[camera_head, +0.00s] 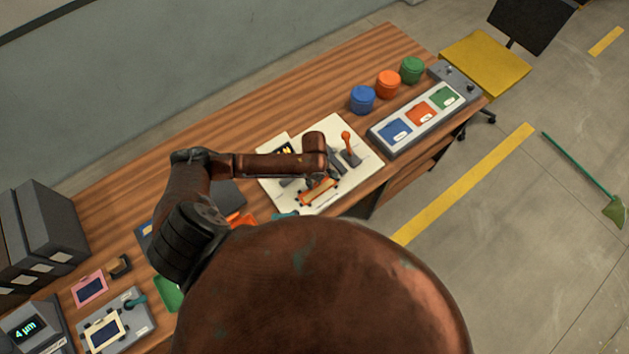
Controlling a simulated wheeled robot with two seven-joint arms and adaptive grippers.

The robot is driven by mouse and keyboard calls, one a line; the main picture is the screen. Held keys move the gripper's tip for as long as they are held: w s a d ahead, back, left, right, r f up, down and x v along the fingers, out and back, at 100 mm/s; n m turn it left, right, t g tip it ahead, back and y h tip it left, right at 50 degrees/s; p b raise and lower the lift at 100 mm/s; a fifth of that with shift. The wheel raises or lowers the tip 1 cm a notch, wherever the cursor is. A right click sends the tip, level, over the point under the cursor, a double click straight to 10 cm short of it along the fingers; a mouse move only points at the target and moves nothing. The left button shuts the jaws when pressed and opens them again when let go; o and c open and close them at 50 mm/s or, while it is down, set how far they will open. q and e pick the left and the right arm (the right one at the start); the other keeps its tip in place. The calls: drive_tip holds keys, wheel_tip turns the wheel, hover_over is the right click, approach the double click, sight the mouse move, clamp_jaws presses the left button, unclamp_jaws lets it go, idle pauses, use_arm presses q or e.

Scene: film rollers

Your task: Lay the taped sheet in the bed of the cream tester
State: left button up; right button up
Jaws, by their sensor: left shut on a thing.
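The cream tester (372,163) lies on the wooden bench, with a dark display and an orange-knobbed lever (346,136). My left gripper (314,184) reaches over the tester from the left and points down at its front part. It is shut on a small orange-edged piece, which looks like the taped sheet (320,191). The sheet is over the tester's front part. My gripper and arm hide much of the tester's middle, including its bed. I cannot tell whether the sheet touches the tester. My right gripper is not in view.
A grey panel (376,137) with blue, orange and green pads lies right of the tester. Blue (362,100), orange (388,85) and green (411,70) pots stand behind it. At the left are a grey device (137,329), a pink-framed piece (90,291) and dark boxes (47,222).

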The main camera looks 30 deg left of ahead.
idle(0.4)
use_arm(q)
drive_tip(key=o, duration=0.9)
drive_tip(key=shift+c, duration=0.2)
drive_tip(key=shift+o, duration=0.4)
drive_tip(key=shift+o, duration=0.2)
drive_tip(key=o, duration=0.4)
drive_tip(key=shift+c, duration=0.2)
